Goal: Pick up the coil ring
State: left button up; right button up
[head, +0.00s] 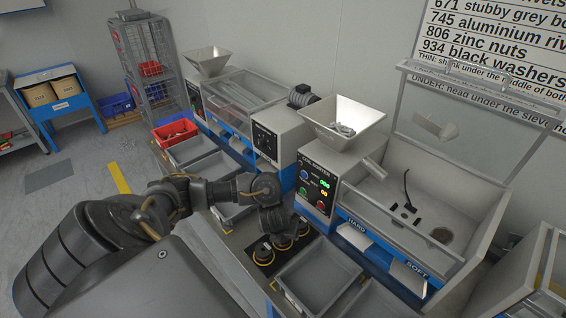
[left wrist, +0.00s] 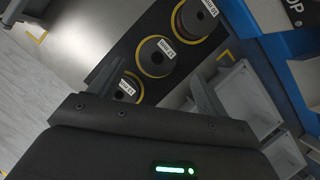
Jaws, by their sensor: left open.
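The far one shows a reddish-brown band, perhaps the coil ring; I cannot tell for sure. In the head view one piece (head: 263,254) shows below my gripper, which partly hides the row. My left gripper (left wrist: 155,88) is open, its fingers above the row, nothing visibly held. My right gripper is out of view.
A grey tray (head: 290,300) stands just right of the strip, with more trays (head: 187,151) along the bench. The sorting machine (head: 325,170) with blue panels rises close behind. A red bin (head: 175,133) stands farther back. Floor (head: 85,145) is open at left.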

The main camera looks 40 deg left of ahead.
pick_arm(q)
jog(key=shift+f, duration=0.1)
jog(key=b+x, duration=0.2)
jog(key=x, duration=0.2)
jog(key=shift+a+f, duration=0.25)
jog(key=shift+f, duration=0.05)
jog(key=shift+w+f, duration=0.15)
jog(key=shift+f, duration=0.05)
jog(key=c, duration=1.2)
